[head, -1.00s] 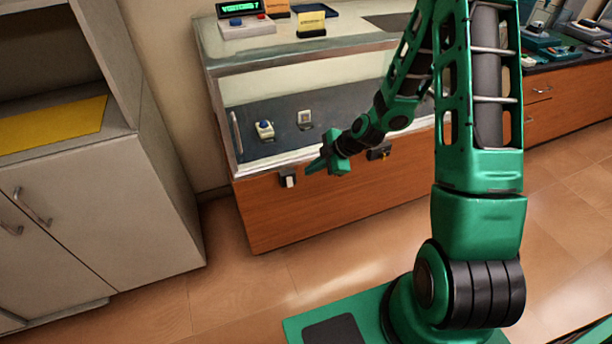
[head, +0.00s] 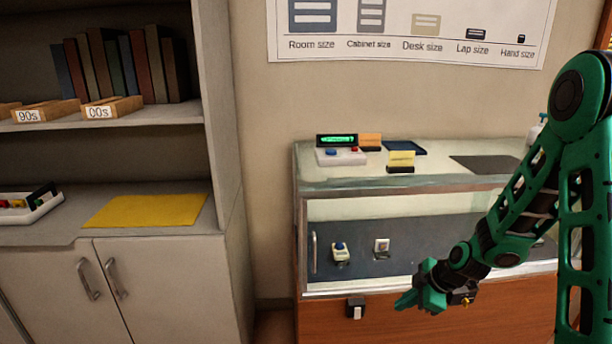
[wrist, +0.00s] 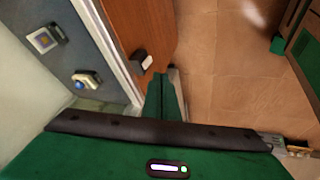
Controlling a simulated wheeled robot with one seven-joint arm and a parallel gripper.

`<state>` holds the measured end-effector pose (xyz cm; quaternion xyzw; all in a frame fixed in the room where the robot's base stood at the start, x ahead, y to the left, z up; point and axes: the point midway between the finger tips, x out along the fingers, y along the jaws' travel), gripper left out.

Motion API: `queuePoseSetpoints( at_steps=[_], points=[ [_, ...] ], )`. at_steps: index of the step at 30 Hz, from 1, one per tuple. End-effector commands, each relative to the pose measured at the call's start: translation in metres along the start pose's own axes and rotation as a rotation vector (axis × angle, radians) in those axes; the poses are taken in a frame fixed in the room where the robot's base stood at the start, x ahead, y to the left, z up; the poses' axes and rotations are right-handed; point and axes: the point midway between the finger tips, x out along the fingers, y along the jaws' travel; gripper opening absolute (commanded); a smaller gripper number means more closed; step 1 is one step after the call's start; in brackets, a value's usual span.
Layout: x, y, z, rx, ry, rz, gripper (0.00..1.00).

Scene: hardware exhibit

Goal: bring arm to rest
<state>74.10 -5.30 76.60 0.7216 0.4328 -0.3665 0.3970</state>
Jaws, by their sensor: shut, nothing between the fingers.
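My green arm reaches in from the right of the head view. My gripper (head: 408,300) is at its end, in front of the display case's wooden lower front. The fingers also show in the wrist view (wrist: 163,97), together and empty, pointing along the case front. In the wrist view a black and white switch (wrist: 143,62) on the wood is close to the left of the fingertips. I cannot tell exactly how far apart they are.
The glass display case (head: 400,183) holds two small devices on a dark panel. A console with a green display (head: 340,155) stands on top. A cabinet (head: 165,285) with a yellow mat (head: 146,210) is at left. Open tiled floor (wrist: 225,60) shows in the wrist view.

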Motion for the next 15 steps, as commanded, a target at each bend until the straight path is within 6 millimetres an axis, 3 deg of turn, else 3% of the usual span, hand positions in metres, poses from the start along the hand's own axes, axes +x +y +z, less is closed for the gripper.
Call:
queuePoseSetpoints(
  at_steps=[1, 8, 15],
  points=[
    [-0.02, -0.001, 0.005, 0.053, -0.037, -0.003, 0.0],
    [-0.101, -0.022, 0.034, 0.374, -0.211, -0.015, 0.0],
    [-0.185, -0.06, 0.059, 0.767, -0.365, 0.032, 0.0]
  ],
)
